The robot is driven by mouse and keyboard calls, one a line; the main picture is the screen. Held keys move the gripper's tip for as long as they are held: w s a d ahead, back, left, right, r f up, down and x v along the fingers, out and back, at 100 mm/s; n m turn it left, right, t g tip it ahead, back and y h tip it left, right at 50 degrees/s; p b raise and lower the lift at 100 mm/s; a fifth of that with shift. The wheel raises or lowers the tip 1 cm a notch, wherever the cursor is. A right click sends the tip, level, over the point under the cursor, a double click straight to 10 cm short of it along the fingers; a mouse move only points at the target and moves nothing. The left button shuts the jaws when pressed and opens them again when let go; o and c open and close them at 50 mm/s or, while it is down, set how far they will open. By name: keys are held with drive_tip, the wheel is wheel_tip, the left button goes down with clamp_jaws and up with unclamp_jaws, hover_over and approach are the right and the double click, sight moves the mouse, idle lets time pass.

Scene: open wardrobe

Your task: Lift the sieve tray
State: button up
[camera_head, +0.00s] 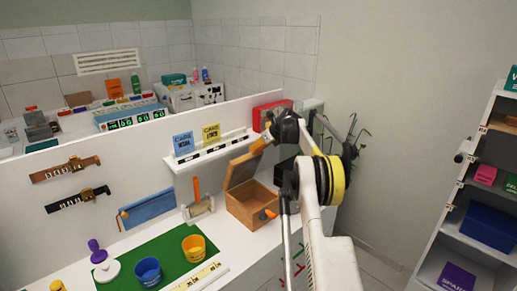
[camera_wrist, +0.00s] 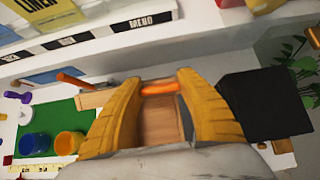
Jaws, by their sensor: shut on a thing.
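A tilted wooden panel (camera_head: 242,167), which seems to be the sieve tray, stands raised above a wooden box (camera_head: 246,208) on the white counter. Its lower left edge meets the box; I cannot tell whether it is hinged there. My gripper (camera_head: 257,148) is at the panel's raised upper end. In the wrist view, the yellow fingers of my gripper (camera_wrist: 160,86) stand on both sides of an orange strip (camera_wrist: 158,90), with the wooden panel (camera_wrist: 158,122) between them. The fingers are shut on the tray's raised end. Any sieve mesh is hidden.
A small shelf (camera_head: 205,150) with yellow and blue cards is behind the box. Blue (camera_head: 147,271) and yellow (camera_head: 194,248) cups stand on a green mat (camera_head: 165,252). A black block (camera_wrist: 265,105) is close right of my fingers.

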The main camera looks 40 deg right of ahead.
drive_tip(key=shift+w+a, duration=0.1)
drive_tip(key=shift+w, duration=0.2)
drive_tip(key=o, duration=1.4)
drive_tip(key=shift+w, duration=0.1)
drive_tip(key=shift+o, duration=0.2)
drive_tip(key=v, duration=1.2)
